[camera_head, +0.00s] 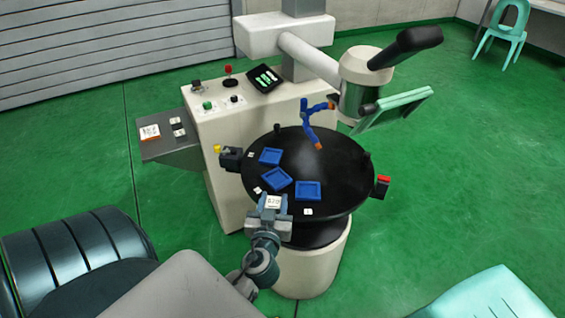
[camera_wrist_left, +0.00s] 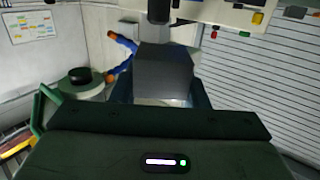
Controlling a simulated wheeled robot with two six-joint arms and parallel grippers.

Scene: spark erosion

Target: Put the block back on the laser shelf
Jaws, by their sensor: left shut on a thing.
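My left gripper (camera_head: 273,200) is shut on a block (camera_head: 273,203) with a pale, marked top face. It holds the block at the near edge of the round black table. In the left wrist view the block (camera_wrist_left: 165,75) is a plain dark grey face between the blue fingers. Whether it touches the table is unclear. A grey shelf (camera_head: 172,155) juts from the left side of the cream machine. On it stand a white-and-orange labelled item (camera_head: 149,132) and two small pale pieces (camera_head: 178,127). My right gripper is not in view.
The black table (camera_head: 335,185) carries several blue trays (camera_head: 308,191), small white tags and a blue jointed arm (camera_head: 309,127). A dark clamp (camera_head: 231,159) sits at its left rim, between table and shelf. The machine's head (camera_head: 361,85) overhangs the back. Green floor is open at left.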

